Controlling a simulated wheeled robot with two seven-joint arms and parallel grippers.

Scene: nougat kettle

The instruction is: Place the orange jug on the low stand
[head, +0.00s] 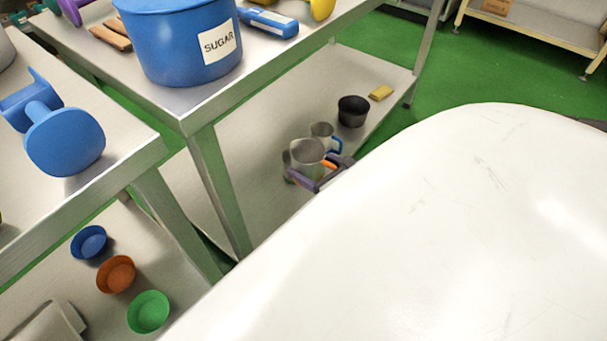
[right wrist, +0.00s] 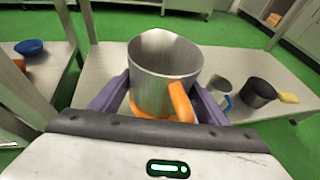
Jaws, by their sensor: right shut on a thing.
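The orange jug (head: 306,153) is a steel jug with an orange handle; it also shows in the right wrist view (right wrist: 160,62), upright, with its handle (right wrist: 180,102) toward the camera. My right gripper (head: 322,172) is shut on it, purple fingers on both sides (right wrist: 158,97). The jug is over the low steel shelf (head: 240,185) under the table, which also shows in the right wrist view (right wrist: 112,62). I cannot tell whether its base touches the shelf. No separate low stand is clearly visible. My left gripper is not in view.
A jug with a blue handle (head: 322,131), a dark pot (head: 352,111) and a yellow block (head: 381,93) stand on the shelf near the held jug. A table leg (head: 220,185) is to the left. A blue sugar pot (head: 185,45) stands on the tabletop above.

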